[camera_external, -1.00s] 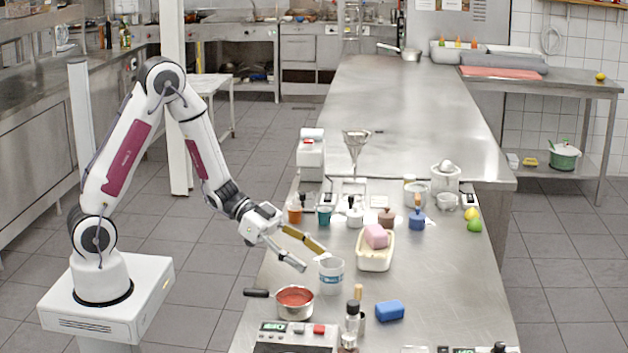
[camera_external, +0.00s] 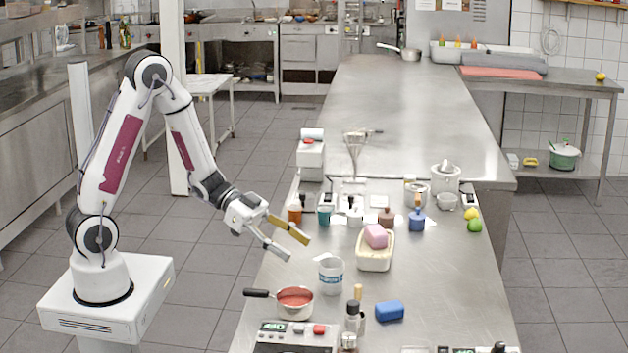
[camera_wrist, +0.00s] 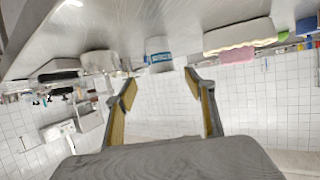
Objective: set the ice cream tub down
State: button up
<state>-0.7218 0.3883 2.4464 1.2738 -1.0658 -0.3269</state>
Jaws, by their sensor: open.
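A white round tub with a blue band (camera_external: 331,276), which looks like the ice cream tub, stands upright on the steel counter (camera_external: 425,285). It also shows in the wrist view (camera_wrist: 158,57), upside down in that picture, beyond the fingertips. My gripper (camera_external: 298,250) is open and empty, up and to the left of the tub and apart from it. In the wrist view the space between its fingers (camera_wrist: 161,80) is empty.
A pan of red sauce (camera_external: 295,302) stands close in front of the tub. A cream container (camera_external: 375,262) holding a pink block (camera_external: 375,236) is to its right. Jars stand behind, a blue block (camera_external: 390,311) and bottles (camera_external: 353,318) in front.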

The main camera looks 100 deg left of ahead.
dwell(0.4)
jog(key=s+a+r+n+g+y, duration=0.1)
jog(key=s+a+r+n+y, duration=0.1)
jog(key=r+y, duration=0.25)
jog(key=s+a+r+n+g+y, duration=0.1)
jog(key=s+r+y, duration=0.1)
jog(key=r+y, duration=0.3)
jog(key=s+d+r+g+h, duration=0.1)
jog(key=s+d+g+h, duration=0.1)
jog(key=s+d, duration=0.5)
jog(key=s+d+r+n+g+h, duration=0.1)
jog(key=s+d+g+h, duration=0.1)
jog(key=s+d, duration=0.5)
jog(key=s, duration=0.6)
jog(key=shift+s+d+r+n+g, duration=0.15)
jog(key=shift+s+d+n+g, duration=0.05)
jog(key=shift+d+n+g, duration=0.1)
dwell(0.4)
